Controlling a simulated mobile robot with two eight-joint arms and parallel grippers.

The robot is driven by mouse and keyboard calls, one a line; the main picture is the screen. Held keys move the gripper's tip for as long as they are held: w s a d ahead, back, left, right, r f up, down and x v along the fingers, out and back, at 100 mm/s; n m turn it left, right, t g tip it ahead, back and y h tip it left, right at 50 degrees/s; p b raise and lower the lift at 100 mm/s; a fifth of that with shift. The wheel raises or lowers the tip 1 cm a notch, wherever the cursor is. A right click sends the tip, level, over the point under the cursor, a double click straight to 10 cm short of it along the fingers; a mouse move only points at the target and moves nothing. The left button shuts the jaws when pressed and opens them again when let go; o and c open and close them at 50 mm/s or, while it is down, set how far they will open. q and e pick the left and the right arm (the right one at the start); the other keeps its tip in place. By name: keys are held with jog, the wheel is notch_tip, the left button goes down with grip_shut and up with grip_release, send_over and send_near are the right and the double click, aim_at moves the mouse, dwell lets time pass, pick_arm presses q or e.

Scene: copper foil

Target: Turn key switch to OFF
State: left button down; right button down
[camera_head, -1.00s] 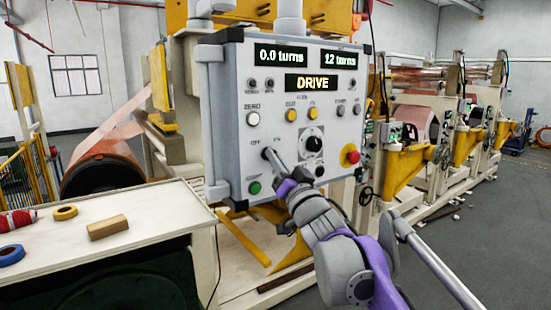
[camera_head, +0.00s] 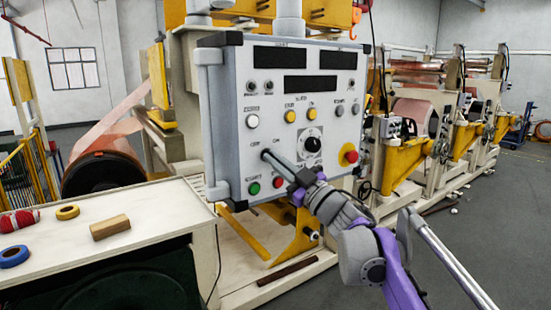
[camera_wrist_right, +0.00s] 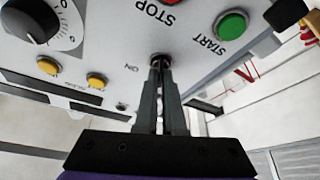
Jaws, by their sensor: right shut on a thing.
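The grey control panel (camera_head: 228,110) stands in the middle of the head view, and its three display windows (camera_head: 310,87) are dark. The key switch sits low on the panel's left side, between the OFF and ON labels and above the green START button (camera_head: 254,188). My right gripper (camera_head: 268,156) reaches it from the lower right and is shut on the key. In the right wrist view the closed fingers (camera_wrist_right: 160,72) meet the round switch collar (camera_wrist_right: 160,58). The fingers hide the key, so its angle cannot be read. My left gripper is not in view.
The red STOP button (camera_head: 278,183) is just below the fingers. A black dial (camera_head: 312,144) and a red emergency button (camera_head: 350,155) are to the right. A bench (camera_head: 150,205) with tape rolls and a wooden block (camera_head: 110,227) stands at the left.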

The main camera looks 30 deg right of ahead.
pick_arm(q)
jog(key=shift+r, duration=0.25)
pick_arm(e)
jog(key=shift+n+y, duration=0.3)
jog(key=shift+n, duration=0.5)
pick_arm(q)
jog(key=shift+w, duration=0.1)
pick_arm(e)
jog(key=shift+g, duration=0.3)
jog(key=c, duration=1)
grip_release()
